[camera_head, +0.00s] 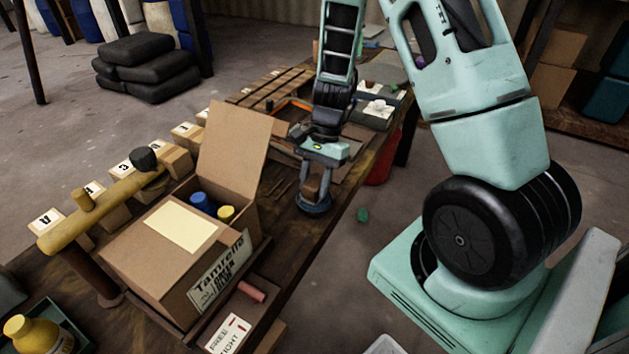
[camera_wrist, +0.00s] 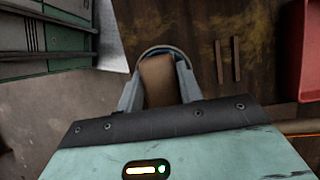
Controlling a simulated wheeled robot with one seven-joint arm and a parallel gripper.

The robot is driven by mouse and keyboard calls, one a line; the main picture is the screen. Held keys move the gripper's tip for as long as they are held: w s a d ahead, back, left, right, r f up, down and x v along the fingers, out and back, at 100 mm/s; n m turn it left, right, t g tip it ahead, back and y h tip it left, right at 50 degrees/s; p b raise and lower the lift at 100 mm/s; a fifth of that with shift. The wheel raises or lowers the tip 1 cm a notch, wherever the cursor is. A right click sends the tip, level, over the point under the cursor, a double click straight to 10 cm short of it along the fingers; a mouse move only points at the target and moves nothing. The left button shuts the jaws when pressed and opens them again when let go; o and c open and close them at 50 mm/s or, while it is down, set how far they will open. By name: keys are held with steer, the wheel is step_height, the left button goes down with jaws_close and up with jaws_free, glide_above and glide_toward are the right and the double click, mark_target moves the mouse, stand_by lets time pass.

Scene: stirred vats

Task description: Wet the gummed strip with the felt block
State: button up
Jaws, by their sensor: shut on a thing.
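My gripper (camera_head: 314,178) is shut on a brown block, the felt block (camera_head: 313,190), over the dark wooden bench. A round dark blue dish (camera_head: 314,207) is directly below the block. The block's lower end is at or inside the dish; I cannot tell whether it touches the bottom. In the wrist view the block (camera_wrist: 157,80) is between the fingers, with the dish's rim (camera_wrist: 163,49) around its far end. A pale yellow rectangle (camera_head: 181,223), possibly the gummed strip, lies flat on top of the cardboard carton (camera_head: 150,265).
The carton has a raised flap (camera_head: 233,145) and holds blue and yellow-capped containers. A pink roll (camera_head: 251,292) and a white card (camera_head: 229,330) lie at the front. A red bin (camera_head: 383,160) is beyond the bench edge.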

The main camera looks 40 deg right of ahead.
mark_target(315, 181)
steer(key=shift+f, duration=0.4)
stand_by(1.2)
step_height(315, 181, up, 7)
steer(key=p, duration=0.6)
steer(key=shift+r, duration=0.15)
stand_by(0.8)
